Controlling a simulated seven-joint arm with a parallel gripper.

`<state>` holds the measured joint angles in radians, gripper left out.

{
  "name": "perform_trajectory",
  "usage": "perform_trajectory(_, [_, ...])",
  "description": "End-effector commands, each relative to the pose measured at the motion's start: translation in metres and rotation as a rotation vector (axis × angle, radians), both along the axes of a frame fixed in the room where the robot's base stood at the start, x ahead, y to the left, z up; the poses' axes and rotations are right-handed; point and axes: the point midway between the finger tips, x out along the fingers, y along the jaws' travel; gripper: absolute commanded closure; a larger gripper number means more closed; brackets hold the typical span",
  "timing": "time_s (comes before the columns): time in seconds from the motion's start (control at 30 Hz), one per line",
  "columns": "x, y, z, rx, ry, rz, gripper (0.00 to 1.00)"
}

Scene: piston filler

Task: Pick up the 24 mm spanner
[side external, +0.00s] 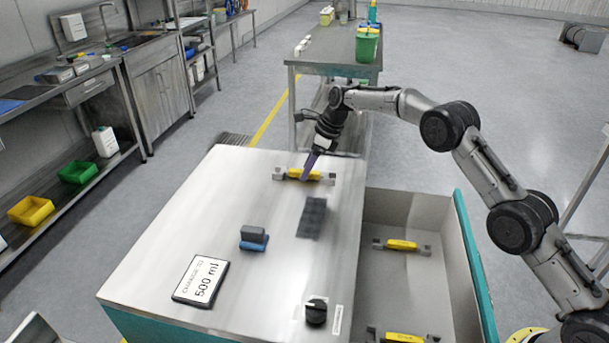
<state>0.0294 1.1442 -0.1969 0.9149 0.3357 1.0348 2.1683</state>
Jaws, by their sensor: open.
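A spanner (325,177) with a yellow middle and grey ends lies on the steel top of the machine, near its far edge. Two similar spanners lie in the open tray on the right, one in the middle (402,245) and one at the near end (403,337). Size marks are too small to read, so I cannot tell which is the 24 mm one. My gripper (306,178) points down at the spanner on the steel top, its fingers at the yellow middle. It is open; whether the fingers straddle or touch the spanner is unclear.
On the steel top (180,225) are a dark grey pad (312,217), a blue-and-grey block (254,238), a "500 ml" sign (201,279) and a black knob (316,312). The tray's teal wall (475,260) rises on the right. A bench (330,45) with a green bucket (367,44) stands behind.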

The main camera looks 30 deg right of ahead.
Motion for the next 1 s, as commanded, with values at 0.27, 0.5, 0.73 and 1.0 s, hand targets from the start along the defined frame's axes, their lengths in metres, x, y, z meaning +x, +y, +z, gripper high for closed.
perform_trajectory(0.27, [0.0022,0.0023,-0.0066,-0.001,-0.002,-0.001,0.40])
perform_trajectory(0.5, [0.0021,0.0022,-0.0064,-0.001,-0.002,-0.001,0.72])
perform_trajectory(0.73, [0.0020,0.0020,-0.0064,-0.001,-0.002,-0.001,1.00])
perform_trajectory(1.0, [0.0025,0.0019,-0.0052,0.000,-0.003,-0.001,1.00])
